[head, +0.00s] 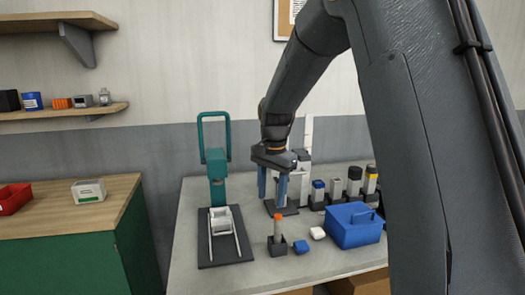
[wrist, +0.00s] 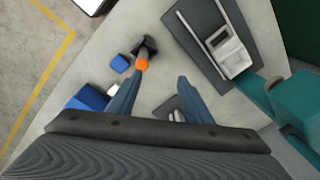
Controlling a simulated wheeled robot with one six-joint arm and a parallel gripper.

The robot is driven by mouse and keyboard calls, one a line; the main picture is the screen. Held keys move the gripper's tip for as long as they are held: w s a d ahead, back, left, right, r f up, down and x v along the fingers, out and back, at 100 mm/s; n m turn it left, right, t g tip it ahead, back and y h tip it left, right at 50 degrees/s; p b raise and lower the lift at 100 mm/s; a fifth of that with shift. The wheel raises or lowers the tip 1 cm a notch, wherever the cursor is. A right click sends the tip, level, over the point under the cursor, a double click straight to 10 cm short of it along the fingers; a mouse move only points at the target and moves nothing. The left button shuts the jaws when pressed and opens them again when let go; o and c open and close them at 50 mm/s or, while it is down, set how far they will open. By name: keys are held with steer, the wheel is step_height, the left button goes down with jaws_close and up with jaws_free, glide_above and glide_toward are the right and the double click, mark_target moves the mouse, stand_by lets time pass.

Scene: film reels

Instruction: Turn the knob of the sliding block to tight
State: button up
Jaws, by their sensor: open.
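A light grey sliding block (head: 220,220) sits between two pale rails on a dark base plate (head: 222,257), in front of a teal upright with a loop handle (head: 216,172). In the wrist view the block (wrist: 225,46) lies at the upper right, with the dark plate (wrist: 197,14) under it. I cannot make out its knob or how it is turned. My gripper (head: 272,188) is open and points down, above the table and to the right of the block. In the wrist view the open fingers (wrist: 160,82) have nothing held between them and are apart from the block.
An orange-topped post (head: 277,228) stands in front of my gripper, with a small blue block (head: 301,247) and a white piece (head: 317,233) nearby. A blue bin (head: 354,232) is further right. Several capped containers (head: 336,190) stand behind it.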

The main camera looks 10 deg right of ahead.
steer(key=w+r+m+p, duration=0.2)
steer(key=w+r, duration=0.1)
steer(key=w, duration=0.2)
steer(key=w+r+m+p, duration=0.2)
steer(key=w+r+m, duration=0.1)
steer(key=w+r, duration=0.1)
steer(key=w+r+m+t+p, duration=0.1)
steer(key=w+r+m+p, duration=0.1)
steer(key=w, duration=0.3)
steer(key=shift+w+d+r+m, duration=0.2)
steer(key=shift+r, duration=0.25)
steer(key=shift+w+d+r+m, duration=0.2)
steer(key=shift+r, duration=0.25)
steer(key=shift+w+f+p, duration=0.2)
steer(key=shift+f+p, duration=0.3)
steer(key=shift+f, duration=0.65)
steer(key=shift+w+f+p, duration=0.25)
steer(key=shift+f+p, duration=0.3)
steer(key=shift+f, duration=0.55)
steer(key=shift+w+f+p, duration=0.2)
steer(key=shift+f+p, duration=0.3)
steer(key=shift+f, duration=0.65)
steer(key=c, duration=1.1)
